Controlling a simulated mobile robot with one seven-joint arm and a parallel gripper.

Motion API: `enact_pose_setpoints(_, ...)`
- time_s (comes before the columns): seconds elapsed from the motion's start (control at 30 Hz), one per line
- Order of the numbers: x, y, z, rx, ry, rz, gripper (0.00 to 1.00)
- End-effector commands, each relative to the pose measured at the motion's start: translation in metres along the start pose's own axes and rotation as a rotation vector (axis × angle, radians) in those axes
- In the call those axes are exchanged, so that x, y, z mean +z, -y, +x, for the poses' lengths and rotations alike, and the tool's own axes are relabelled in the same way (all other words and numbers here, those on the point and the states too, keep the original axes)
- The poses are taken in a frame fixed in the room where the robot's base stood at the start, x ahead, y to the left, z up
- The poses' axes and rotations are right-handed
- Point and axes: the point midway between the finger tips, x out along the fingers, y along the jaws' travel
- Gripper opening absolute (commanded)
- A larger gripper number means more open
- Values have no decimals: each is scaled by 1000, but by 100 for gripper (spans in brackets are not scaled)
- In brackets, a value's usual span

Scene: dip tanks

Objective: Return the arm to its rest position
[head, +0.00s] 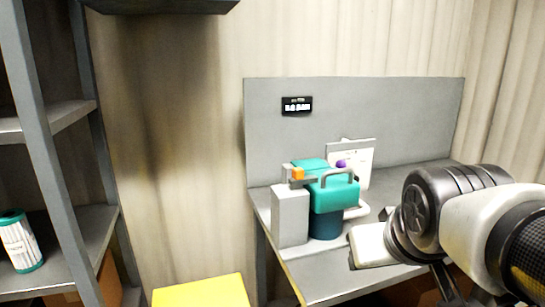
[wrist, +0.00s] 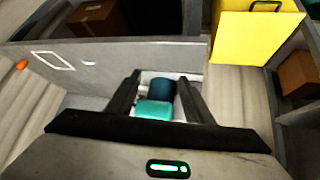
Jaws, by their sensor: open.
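My arm reaches in from the right edge of the head view, and its white hand (head: 372,245) hangs over the grey bench, to the right of a teal device. The fingers of my gripper (wrist: 160,85) show in the wrist view as two dark bars set apart, with nothing held between them. The teal device (head: 333,192) has a grey handle and a dark teal lower part, and stands on the bench. Beyond the fingers in the wrist view, a teal block (wrist: 154,110) and a dark blue-teal round part show, apart from the fingers.
A grey box (head: 290,217) stands left of the device, with an orange block above it. A grey back panel (head: 400,115) carries a small black display. A yellow block (head: 203,292) stands left of the bench. A metal shelf (head: 85,235) holds a white-and-teal container at far left.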

Motion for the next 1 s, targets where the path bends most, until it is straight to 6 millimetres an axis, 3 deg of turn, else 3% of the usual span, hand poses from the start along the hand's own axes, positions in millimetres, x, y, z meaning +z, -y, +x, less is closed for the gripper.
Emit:
enact_pose_setpoints(0.1,58,29,-18,-68,142,59,47)
enact_pose_setpoints(0.13,72,36,-22,-85,180,72,47)
enact_pose_setpoints(0.17,73,38,-33,-93,204,82,47)
enact_pose_setpoints(0.2,53,33,-51,-89,197,81,47)
enact_pose_setpoints(0.63,-45,15,-168,-85,195,77,47)
enact_pose_setpoints(0.8,-65,11,-192,-85,195,76,47)
enact_pose_setpoints(1.0,-68,10,-196,-85,195,76,47)
